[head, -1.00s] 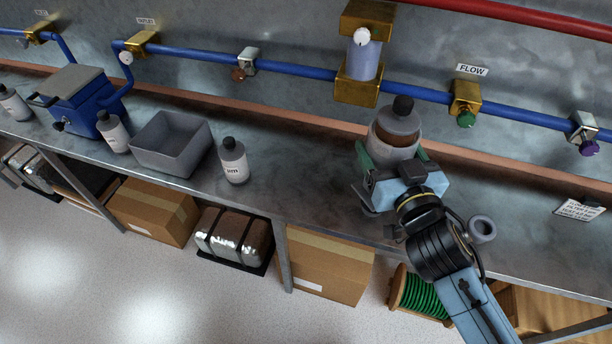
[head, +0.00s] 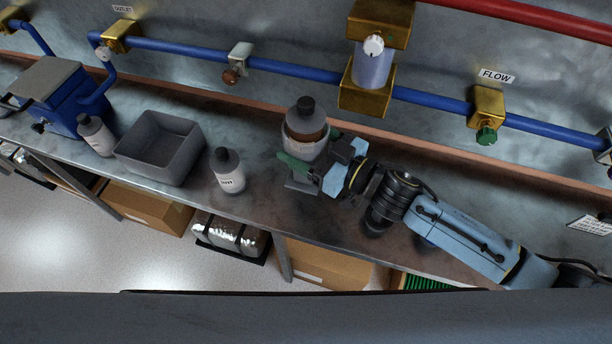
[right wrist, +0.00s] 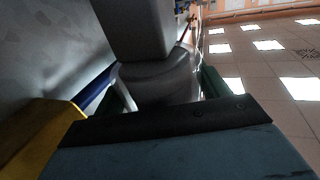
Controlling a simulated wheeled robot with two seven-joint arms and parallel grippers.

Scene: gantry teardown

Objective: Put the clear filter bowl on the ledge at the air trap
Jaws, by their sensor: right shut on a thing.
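In the right wrist view the grey vessel (right wrist: 160,80) fills the space between the fingers. No label reading air trap is visible, and I cannot tell which ledge belongs to it. My left gripper is not in view.
Brass blocks (head: 366,98) with a bluish cylinder (head: 374,70) sit on the blue pipe (head: 430,100), right of the bowl. A white-labelled bottle (head: 228,174) and grey bin (head: 160,150) stand left. A green-knobbed valve (head: 487,112) is right. Bare bench lies behind the bottle.

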